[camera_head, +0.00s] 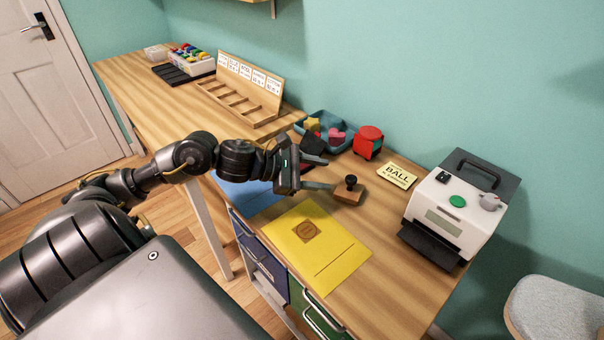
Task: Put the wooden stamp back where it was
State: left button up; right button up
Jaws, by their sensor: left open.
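The wooden stamp (349,194), a brown block with a black knob, stands upright on the wooden desk, just beyond the top right edge of a yellow sheet (330,262). The sheet bears a brown square stamped mark (307,231). My left gripper (327,172) reaches in from the left, its fingers apart and nothing seen between them. One fingertip is close to the stamp's left side; I cannot tell whether it touches. My right gripper is not in view.
A blue sheet (247,196) lies partly under my arm. Behind are a blue bin (340,124) of shapes and a red object (368,142). A BALL card (396,175) and a white printer (450,215) are to the right. A wooden card rack (248,88) stands further left.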

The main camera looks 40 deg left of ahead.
pick_arm(q)
jog(key=shift+b+v, duration=0.3)
jog(key=shift+v, duration=2.05)
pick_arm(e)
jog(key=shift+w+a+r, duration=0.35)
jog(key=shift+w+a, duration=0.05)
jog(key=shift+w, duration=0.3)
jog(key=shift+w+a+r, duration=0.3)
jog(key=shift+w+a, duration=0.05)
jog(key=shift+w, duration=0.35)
